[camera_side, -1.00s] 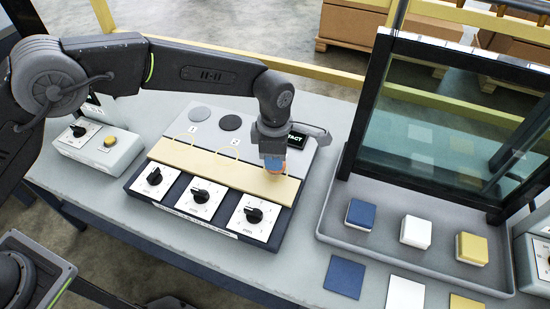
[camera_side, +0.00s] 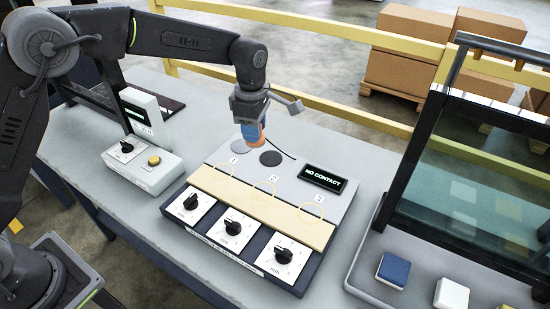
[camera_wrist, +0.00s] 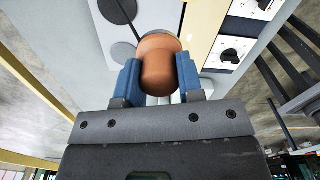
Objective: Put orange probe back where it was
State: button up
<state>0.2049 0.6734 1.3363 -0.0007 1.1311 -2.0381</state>
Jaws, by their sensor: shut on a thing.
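My gripper (camera_side: 250,118) is shut on the orange probe (camera_side: 255,139) and holds it upright, tip down, by the rear edge of the grey panel. In the wrist view the probe (camera_wrist: 158,68) sits between my gripper's blue fingers (camera_wrist: 159,80). A dark cable runs near it. A dark disc (camera_side: 271,158) lies to the right. I cannot tell whether the probe touches the panel. The panel display (camera_side: 322,178) reads NO CONTACT.
A beige strip (camera_side: 240,200) with pale loops crosses the panel, above three black knobs. A box with a knob and yellow button (camera_side: 154,160) stands to the left. A tray (camera_side: 372,275) with coloured blocks and a glass frame (camera_side: 480,170) stand to the right.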

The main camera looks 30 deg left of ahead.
jog(key=w+a, duration=0.4)
jog(key=a, duration=0.7)
jog(key=w+d+f, duration=0.1)
jog(key=d+f, duration=0.1)
jog(key=d, duration=0.1)
jog(key=w+d+f, duration=0.1)
jog(key=d+f, duration=0.1)
jog(key=d, duration=0.2)
jog(key=w+d+f, duration=0.1)
jog(key=d+f, duration=0.1)
jog(key=d, duration=0.2)
jog(key=shift+f, duration=2.3)
jog(key=shift+f, duration=0.15)
jog(key=o, duration=1)
jog(key=shift+s, duration=0.1)
jog(key=shift+o, duration=0.2)
notch_tip(320, 180, up, 12)
